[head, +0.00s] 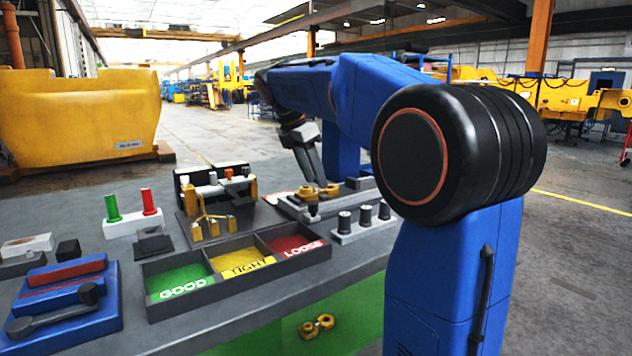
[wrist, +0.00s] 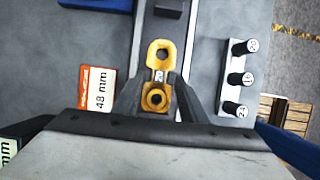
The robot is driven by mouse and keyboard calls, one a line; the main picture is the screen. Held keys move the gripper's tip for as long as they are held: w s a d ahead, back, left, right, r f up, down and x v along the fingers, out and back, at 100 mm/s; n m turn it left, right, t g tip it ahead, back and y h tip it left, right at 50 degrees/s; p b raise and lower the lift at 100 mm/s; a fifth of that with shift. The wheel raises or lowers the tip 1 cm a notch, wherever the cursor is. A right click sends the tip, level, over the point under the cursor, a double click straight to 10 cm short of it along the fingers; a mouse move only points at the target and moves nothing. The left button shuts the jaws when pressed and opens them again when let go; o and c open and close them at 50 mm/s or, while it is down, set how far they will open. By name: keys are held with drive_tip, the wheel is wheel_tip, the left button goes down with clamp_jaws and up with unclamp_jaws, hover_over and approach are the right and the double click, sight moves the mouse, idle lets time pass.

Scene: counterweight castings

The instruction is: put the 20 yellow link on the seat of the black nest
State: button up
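The 20 yellow link (wrist: 158,52) has a larger ring and a smaller ring with a dark centre. In the head view the link (head: 318,192) is at my fingertips. A long dark fixture (head: 291,208) with a raised block (head: 361,183) lies under and behind it; it looks like the black nest. I cannot tell whether the link touches it. My fingers hide part of the link.
A grey rail (head: 365,229) with three black numbered pins stands beside the fixture. A GOOD/TIGHT/LOOSE tray (head: 240,266) sits in front. A black stand (head: 213,188) holding yellow parts is to the left. A "48 mm" card (wrist: 97,88) lies left of the link.

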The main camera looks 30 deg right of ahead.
drive_tip(key=v, duration=1)
drive_tip(key=shift+r, duration=0.1)
